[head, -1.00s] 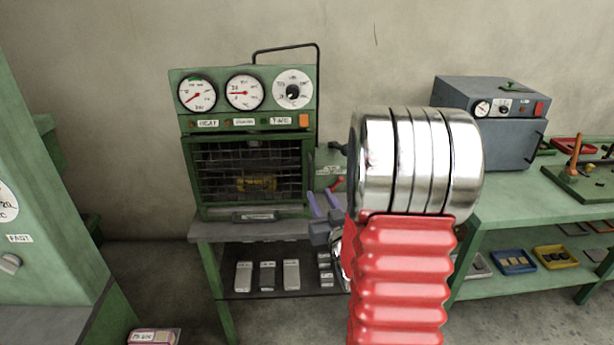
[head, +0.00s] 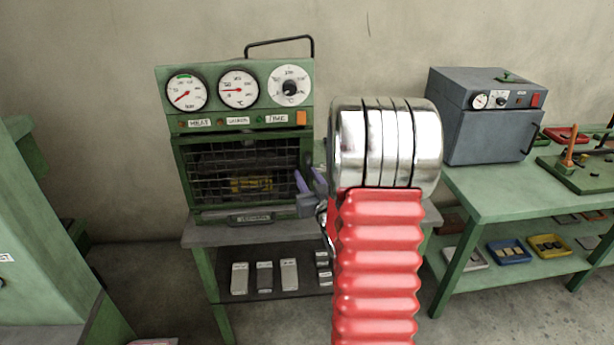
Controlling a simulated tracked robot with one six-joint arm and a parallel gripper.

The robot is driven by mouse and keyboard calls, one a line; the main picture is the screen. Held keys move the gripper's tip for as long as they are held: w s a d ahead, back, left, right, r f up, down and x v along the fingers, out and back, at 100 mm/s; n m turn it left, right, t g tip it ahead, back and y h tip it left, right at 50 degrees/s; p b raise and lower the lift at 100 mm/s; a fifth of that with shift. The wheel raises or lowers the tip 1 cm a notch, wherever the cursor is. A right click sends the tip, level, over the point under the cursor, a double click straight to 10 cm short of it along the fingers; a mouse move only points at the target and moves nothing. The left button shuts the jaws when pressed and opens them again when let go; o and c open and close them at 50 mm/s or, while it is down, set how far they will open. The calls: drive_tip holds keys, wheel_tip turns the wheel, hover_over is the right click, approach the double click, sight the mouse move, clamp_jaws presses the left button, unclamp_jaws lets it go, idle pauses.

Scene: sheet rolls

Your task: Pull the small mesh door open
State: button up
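The mesh door (head: 215,180) is a dark wire grid in a green frame on the front of the green oven (head: 165,122). It looks closed or nearly closed; I cannot tell if there is a small gap. A yellow object (head: 250,185) shows behind the mesh. My gripper (head: 306,171) is at the door's right edge. Its two purple-grey fingers are apart, with nothing seen between them. I cannot tell whether they touch the door. My red and chrome arm hides the area right of the oven, and no door handle is clearly visible.
The oven stands on a grey-topped table (head: 215,234) with several metal blocks on its lower shelf. A grey box oven (head: 480,130) stands on a green bench (head: 500,195) at right. A green cabinet (head: 45,280) is at the left. Floor shows between them.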

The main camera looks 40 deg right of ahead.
drive_tip(key=shift+s, duration=0.1)
drive_tip(key=shift+c, duration=0.3)
clamp_jaws()
